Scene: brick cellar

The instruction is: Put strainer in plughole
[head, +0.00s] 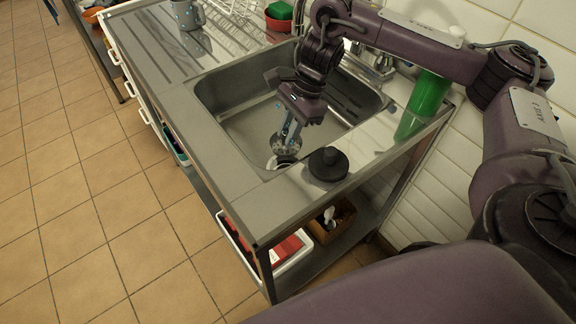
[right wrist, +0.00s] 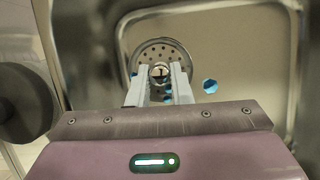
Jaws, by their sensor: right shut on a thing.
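My right gripper (head: 286,138) reaches down into the sink basin (head: 240,130), its fingers shut on the strainer (head: 287,147) by its small central knob. In the right wrist view the strainer (right wrist: 148,50) is a round metal disc with small holes, between the fingertips of my right gripper (right wrist: 160,76). In the head view a round, dark-centred ring (head: 283,163), seemingly the plughole, shows just below the strainer near the basin's front corner. The exact gap between strainer and ring cannot be told. My left gripper is not in view.
A black round-based object (head: 328,164) stands on the sink's near rim, close to my right gripper. A green bottle (head: 428,93) and the tap (head: 380,66) are behind the basin. A mug (head: 187,14) stands on the drainer. Blue spots (right wrist: 210,86) show in the basin.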

